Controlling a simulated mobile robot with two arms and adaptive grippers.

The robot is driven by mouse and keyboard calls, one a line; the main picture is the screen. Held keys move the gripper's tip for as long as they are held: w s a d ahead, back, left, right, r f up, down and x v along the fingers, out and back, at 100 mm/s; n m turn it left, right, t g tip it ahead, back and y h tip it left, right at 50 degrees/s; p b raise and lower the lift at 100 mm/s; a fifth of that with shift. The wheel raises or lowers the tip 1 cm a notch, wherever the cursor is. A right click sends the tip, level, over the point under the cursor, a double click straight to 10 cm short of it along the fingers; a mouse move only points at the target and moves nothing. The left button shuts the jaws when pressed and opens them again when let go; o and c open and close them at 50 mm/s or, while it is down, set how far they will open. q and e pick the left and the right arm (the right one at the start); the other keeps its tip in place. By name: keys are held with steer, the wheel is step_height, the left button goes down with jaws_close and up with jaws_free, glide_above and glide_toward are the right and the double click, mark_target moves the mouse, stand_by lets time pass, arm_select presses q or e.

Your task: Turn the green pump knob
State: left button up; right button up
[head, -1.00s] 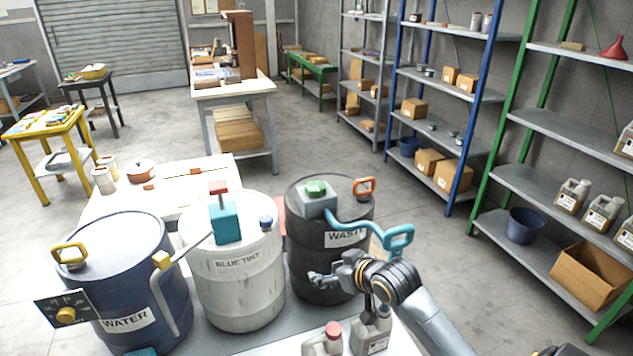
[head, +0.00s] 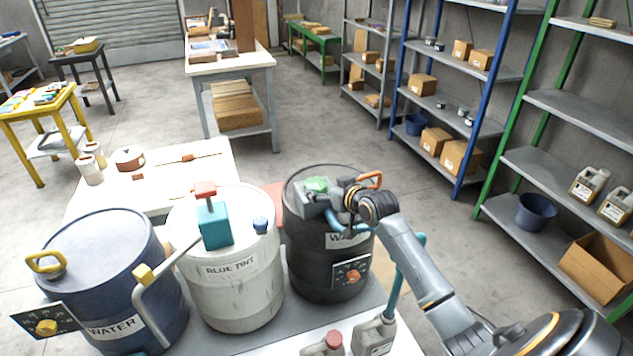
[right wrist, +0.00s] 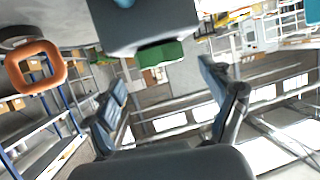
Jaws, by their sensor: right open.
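The green pump knob (head: 317,184) sits on the grey pump block on top of the dark WASTE barrel (head: 325,270). My right gripper (head: 322,199) is over the barrel top, close beside the knob. Its arm reaches in from the lower right and covers part of the pump. In the right wrist view the knob (right wrist: 160,54) shows under the grey block (right wrist: 150,22), ahead of the gap between the two spread fingers (right wrist: 165,90). The fingers are apart and hold nothing. I cannot tell whether one touches the knob. My left gripper is not in view.
An orange handle (head: 371,180) stands on the barrel beside my wrist. A teal hose (head: 394,290) runs down behind my forearm. The white BLUE TINT barrel (head: 230,290) with its teal pump (head: 214,225) and the blue WATER barrel (head: 100,250) stand to the left.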

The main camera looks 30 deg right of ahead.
mark_target(317, 184)
steer(key=x, duration=0.3)
steer(key=shift+w+a, duration=0.1)
steer(key=shift+w, duration=0.25)
steer(key=shift+w+f, duration=0.15)
steer(key=shift+w, duration=0.15)
steer(key=shift+w+f, duration=0.2)
steer(key=shift+w, duration=0.15)
steer(key=shift+s, duration=0.1)
steer(key=shift+c, duration=0.2)
steer(key=c, duration=1.1)
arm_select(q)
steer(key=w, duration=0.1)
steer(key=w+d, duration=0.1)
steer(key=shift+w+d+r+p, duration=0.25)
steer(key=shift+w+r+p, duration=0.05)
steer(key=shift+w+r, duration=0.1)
